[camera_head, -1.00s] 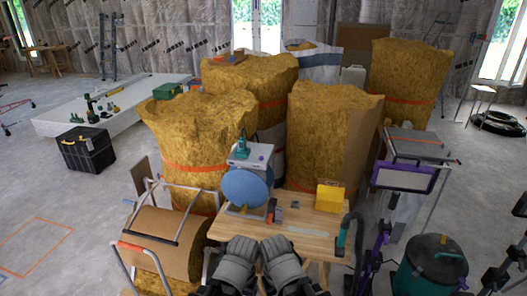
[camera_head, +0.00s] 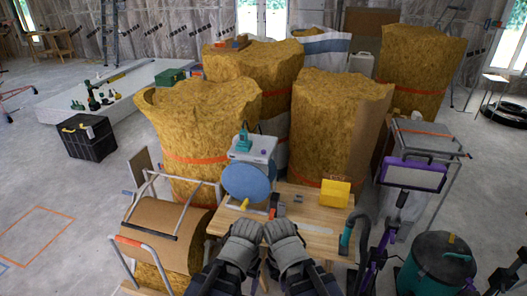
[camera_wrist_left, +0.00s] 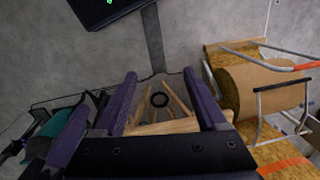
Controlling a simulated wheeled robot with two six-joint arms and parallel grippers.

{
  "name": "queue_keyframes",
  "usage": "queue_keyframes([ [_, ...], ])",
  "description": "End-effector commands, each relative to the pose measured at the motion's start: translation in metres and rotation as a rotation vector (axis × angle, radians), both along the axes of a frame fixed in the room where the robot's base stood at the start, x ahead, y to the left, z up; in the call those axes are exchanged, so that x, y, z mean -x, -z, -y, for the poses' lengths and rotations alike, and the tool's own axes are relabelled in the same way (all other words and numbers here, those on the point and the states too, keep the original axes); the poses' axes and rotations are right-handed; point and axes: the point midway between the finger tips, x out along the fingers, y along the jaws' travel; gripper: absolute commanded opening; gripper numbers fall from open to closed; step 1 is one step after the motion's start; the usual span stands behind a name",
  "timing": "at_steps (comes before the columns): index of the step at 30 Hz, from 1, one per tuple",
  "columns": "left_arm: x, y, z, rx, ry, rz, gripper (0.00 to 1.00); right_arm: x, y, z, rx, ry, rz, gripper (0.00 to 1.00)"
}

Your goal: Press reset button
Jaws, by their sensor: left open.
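I cannot single out a reset button at this size. A grey machine (camera_head: 262,148) with a teal part on top and a round blue disc (camera_head: 246,182) stands at the back left of the wooden workbench (camera_head: 310,217). My left gripper (camera_head: 240,246) shows as a dark grey shape over the bench's front edge. In the left wrist view its two purple fingers (camera_wrist_left: 158,80) stand apart with nothing between them but background wood and a black ring. My right gripper (camera_head: 284,240) is beside the left one; its fingers cannot be made out.
A yellow box (camera_head: 335,193) sits at the bench's back right. A cart with a brown roll (camera_head: 165,238) stands left. A purple-framed panel (camera_head: 414,175) and a teal bin (camera_head: 440,266) stand right. Tall yellow bales (camera_head: 340,120) block the back.

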Motion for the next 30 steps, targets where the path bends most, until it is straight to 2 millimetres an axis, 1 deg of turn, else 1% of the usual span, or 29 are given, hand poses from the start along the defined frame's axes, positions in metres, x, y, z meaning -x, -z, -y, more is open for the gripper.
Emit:
queue_keyframes([
  [1,0.0000,0.0000,0.0000,0.000,0.000,0.000,0.69,0.0000,0.0000,0.0000,0.000,0.000,0.000,0.00],
  [2,0.0000,0.0000,0.0000,0.000,0.000,0.000,0.66,0.0000,0.0000,0.0000,0.000,0.000,0.000,0.00],
  [19,0.0000,0.0000,0.0000,0.000,0.000,0.000,0.02,0.0000,0.0000,0.0000,0.000,0.000,0.000,0.00],
  [20,0.0000,0.0000,0.0000,0.000,0.000,0.000,0.00,0.0000,0.0000,0.0000,0.000,0.000,0.000,0.00],
  [30,0.0000,0.0000,0.0000,0.000,0.000,0.000,0.00,0.0000,0.0000,0.0000,0.000,0.000,0.000,0.00],
])
